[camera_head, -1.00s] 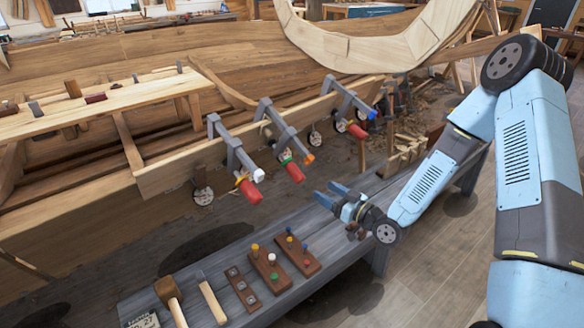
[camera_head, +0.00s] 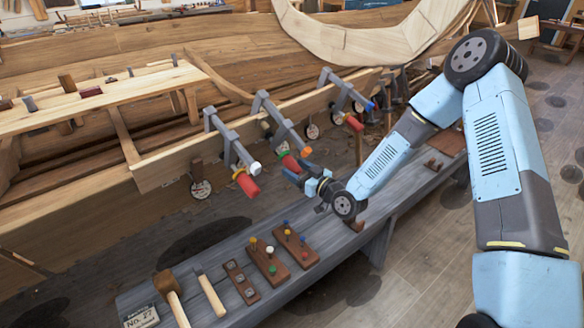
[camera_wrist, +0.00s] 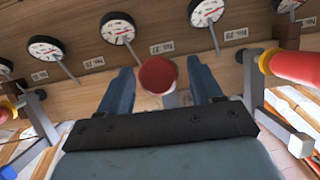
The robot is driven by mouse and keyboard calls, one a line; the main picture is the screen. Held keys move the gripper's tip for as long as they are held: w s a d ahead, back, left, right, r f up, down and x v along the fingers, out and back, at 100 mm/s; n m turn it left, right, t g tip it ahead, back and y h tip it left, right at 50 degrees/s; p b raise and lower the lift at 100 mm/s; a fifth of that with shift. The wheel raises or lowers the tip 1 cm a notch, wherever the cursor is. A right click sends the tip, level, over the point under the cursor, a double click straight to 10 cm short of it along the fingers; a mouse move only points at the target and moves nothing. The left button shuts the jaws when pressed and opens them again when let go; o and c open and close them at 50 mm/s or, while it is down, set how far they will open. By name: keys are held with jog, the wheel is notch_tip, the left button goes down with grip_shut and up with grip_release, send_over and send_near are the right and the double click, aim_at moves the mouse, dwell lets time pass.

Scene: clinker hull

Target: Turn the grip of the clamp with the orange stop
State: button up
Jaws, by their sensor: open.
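The clamp with the orange stop (camera_head: 306,151) is the middle one of three grey clamps on the hull plank. Its red grip (camera_head: 290,163) points out toward my gripper and is partly hidden by it in the head view. My gripper (camera_head: 297,171) is open at the end of this grip. In the wrist view, the round red end of a grip (camera_wrist: 157,74) shows between the two blue fingers of my gripper (camera_wrist: 160,82), with a gap on both sides. Whether the fingers overlap the grip in depth is hard to tell.
The left clamp has a pale stop (camera_head: 254,168) and red grip (camera_head: 246,185); the right clamp has a blue stop (camera_head: 369,106) and red grip (camera_head: 354,122). Round dials (camera_wrist: 117,28) line the plank. A grey bench (camera_head: 215,255) below carries pegged blocks and a mallet (camera_head: 171,293).

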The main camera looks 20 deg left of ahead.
jog(key=shift+x, duration=1.15)
jog(key=c, duration=1)
jog(key=shift+o, duration=0.2)
jog(key=m+g+y, duration=0.1)
jog(key=g+y, duration=0.1)
jog(key=g, duration=0.1)
jog(key=shift+m, duration=0.3)
jog(key=shift+m+g+y, duration=0.7)
jog(key=shift+g+y, duration=0.2)
jog(key=shift+g, duration=0.5)
